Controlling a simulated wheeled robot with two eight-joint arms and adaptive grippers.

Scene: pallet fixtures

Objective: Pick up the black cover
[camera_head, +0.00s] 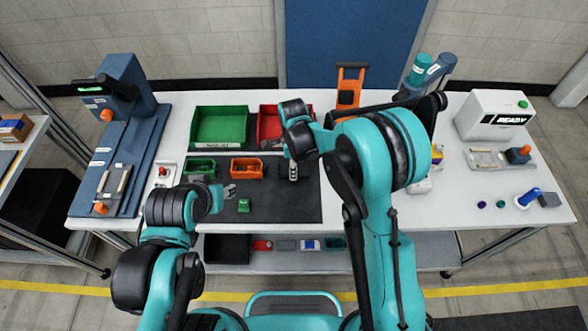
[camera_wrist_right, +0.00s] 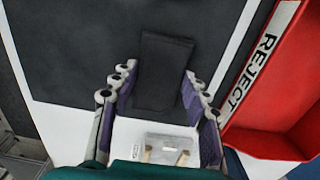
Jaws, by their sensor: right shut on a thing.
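The black cover (camera_wrist_right: 163,72) is a dark, flat block between the fingers of my right gripper (camera_wrist_right: 158,95) in the right wrist view. The gripper is shut on it, above or on the dark mat (camera_wrist_right: 60,50); I cannot tell whether the cover touches the mat. In the head view my right gripper (camera_head: 293,172) points down over the right part of the mat, and the cover barely shows against it. My left gripper (camera_head: 229,191) is over the left part of the mat, small and partly hidden by its arm; its opening is unclear.
A green bin (camera_head: 220,143) and a red bin (camera_head: 268,108) stand behind the mat. Small green and orange trays (camera_head: 247,158) are in front of them. A blue fixture (camera_head: 115,180) is at left, and a white READY box (camera_head: 495,130) at right. The mat's front is mostly clear.

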